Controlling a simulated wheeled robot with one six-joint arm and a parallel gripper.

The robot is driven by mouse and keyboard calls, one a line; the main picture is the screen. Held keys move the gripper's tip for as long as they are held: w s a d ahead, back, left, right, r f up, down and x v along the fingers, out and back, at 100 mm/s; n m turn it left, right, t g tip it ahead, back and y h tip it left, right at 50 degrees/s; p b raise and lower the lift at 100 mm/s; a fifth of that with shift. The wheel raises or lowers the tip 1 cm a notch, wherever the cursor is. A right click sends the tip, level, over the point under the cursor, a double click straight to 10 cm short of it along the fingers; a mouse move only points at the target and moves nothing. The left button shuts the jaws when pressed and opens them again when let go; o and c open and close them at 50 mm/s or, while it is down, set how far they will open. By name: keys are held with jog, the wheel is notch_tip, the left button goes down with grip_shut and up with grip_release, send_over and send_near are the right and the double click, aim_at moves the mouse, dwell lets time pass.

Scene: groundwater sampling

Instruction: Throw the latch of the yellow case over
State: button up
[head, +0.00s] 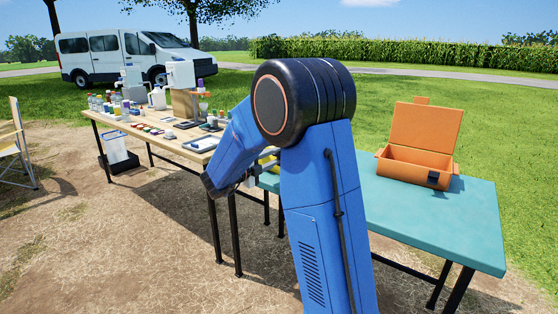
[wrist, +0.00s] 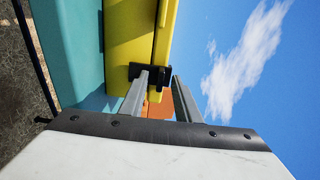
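The yellow case (wrist: 128,40) fills the upper middle of the wrist view, on the teal table (wrist: 72,45). It looks closed, with a seam along its side. Its black latch (wrist: 153,88) sits across that seam. My gripper (wrist: 163,73) is open, its two fingers apart and pointing at the latch. The left fingertip overlaps the latch in the picture; I cannot tell whether it touches. The right finger is beside the latch's right end. In the head view my blue arm hides nearly all of the case; only a yellow sliver (head: 268,154) shows.
An open orange case (head: 412,165) stands on the right part of the teal table (head: 440,215). A wooden table (head: 170,148) with bottles and instruments is at left. A folding chair (head: 14,148) stands at the far left. Bare ground in front is clear.

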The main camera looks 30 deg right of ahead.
aim_at(270, 182)
grip_shut()
jog(key=c, duration=0.6)
grip_release()
jog(key=shift+s+a+f+t+h, duration=0.15)
jog(key=shift+a+f+h, duration=0.35)
jog(key=shift+f, duration=0.2)
jog(key=shift+s+a+f+t+h, duration=0.15)
jog(key=shift+a+f+h, duration=0.2)
jog(key=shift+f+h, duration=0.25)
jog(key=shift+c, duration=0.2)
jog(key=shift+f, duration=0.15)
grip_shut()
jog(key=shift+f+t+h, duration=0.3)
jog(key=shift+f+h, duration=0.8)
jog(key=shift+f, duration=1.15)
jog(key=o, duration=0.6)
grip_release()
jog(key=shift+o, duration=0.2)
